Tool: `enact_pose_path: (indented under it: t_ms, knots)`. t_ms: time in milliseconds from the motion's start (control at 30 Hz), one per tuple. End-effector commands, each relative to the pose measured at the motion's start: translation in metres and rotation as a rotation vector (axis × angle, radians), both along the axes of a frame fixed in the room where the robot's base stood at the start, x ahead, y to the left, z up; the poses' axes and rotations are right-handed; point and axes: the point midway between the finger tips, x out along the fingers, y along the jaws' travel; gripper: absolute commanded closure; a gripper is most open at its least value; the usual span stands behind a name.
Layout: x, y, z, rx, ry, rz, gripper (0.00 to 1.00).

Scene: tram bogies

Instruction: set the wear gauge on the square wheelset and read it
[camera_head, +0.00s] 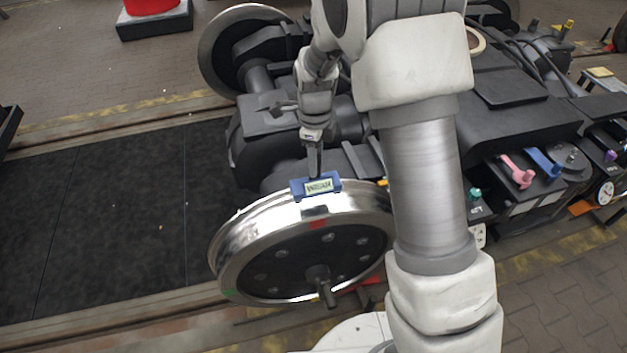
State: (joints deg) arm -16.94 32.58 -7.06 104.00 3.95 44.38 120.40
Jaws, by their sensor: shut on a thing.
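The wear gauge (317,187) is a small blue block with a pale display. The display carries dark characters too small for me to read. My gripper (314,172) points down from above and is shut on the gauge. The gauge is at the top of the rim of the near wheel (305,230), a shiny steel wheel with a dark hub, a red mark and a green mark. I cannot tell whether the gauge touches the rim. A second wheel (213,55) of the bogie stands farther back. No label shows which wheelset is the square one.
The dark bogie frame (525,115) fills the right behind my arm. Pink (518,174) and blue (543,162) handles and a round dial (605,192) sit along its near side. The dark floor mat (110,215) at left is clear. A red object (152,5) stands at the back.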

Motion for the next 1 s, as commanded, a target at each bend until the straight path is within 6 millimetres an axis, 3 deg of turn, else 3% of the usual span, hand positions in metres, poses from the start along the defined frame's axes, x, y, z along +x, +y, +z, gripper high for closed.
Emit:
enact_pose_path:
  t_ms: [233,467,933,967,1000]
  knots:
    - [-0.010,0.006,-0.014,-0.001,0.000,-0.001,1.00]
    - [-0.009,0.006,-0.046,0.000,0.001,-0.003,1.00]
    - [-0.009,0.006,-0.053,0.000,0.000,0.000,1.00]
    - [-0.009,0.006,-0.052,0.000,0.000,0.000,0.58]
    - [-0.009,0.006,-0.052,0.000,0.000,0.000,0.51]
